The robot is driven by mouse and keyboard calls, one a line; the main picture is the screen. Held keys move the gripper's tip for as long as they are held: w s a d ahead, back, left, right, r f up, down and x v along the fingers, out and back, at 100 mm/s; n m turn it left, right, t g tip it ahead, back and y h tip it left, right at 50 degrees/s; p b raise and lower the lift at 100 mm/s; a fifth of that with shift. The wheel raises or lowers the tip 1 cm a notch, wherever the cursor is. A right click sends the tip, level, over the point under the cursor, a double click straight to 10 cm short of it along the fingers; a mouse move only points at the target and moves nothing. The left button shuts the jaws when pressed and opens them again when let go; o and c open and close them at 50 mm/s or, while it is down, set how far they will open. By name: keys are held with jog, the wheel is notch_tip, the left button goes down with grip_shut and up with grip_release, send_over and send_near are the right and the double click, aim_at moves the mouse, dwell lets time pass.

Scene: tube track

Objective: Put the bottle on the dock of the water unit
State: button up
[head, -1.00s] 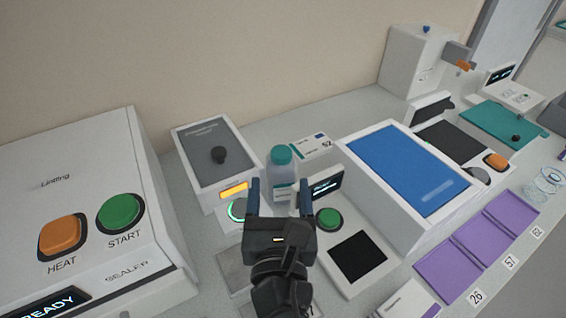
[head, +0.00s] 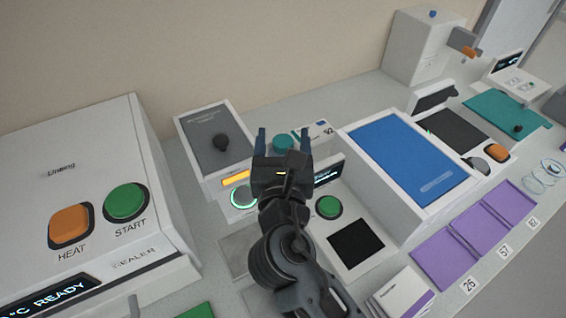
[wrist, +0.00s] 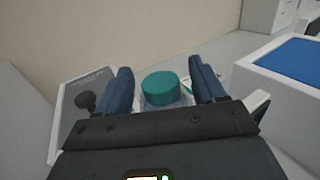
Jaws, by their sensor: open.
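The bottle (head: 283,144) has a teal cap and stands behind my gripper (head: 284,136) in the head view. Its body is mostly hidden by my gripper there. In the wrist view the teal cap (wrist: 162,88) shows between the two blue fingers of my gripper (wrist: 160,70). The fingers are apart, one on each side of the cap, and I cannot tell that either touches it. A tall white unit with a blue knob and a grey spout (head: 424,48) stands at the back right. It may be the water unit; its dock cannot be made out clearly.
A grey-lidded box (head: 217,140) is left of the bottle, and a blue-topped white box (head: 408,160) is right. The sealer (head: 85,190) fills the left. Purple trays (head: 447,258) lie at the right front.

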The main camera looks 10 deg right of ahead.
grip_shut()
dwell(0.6)
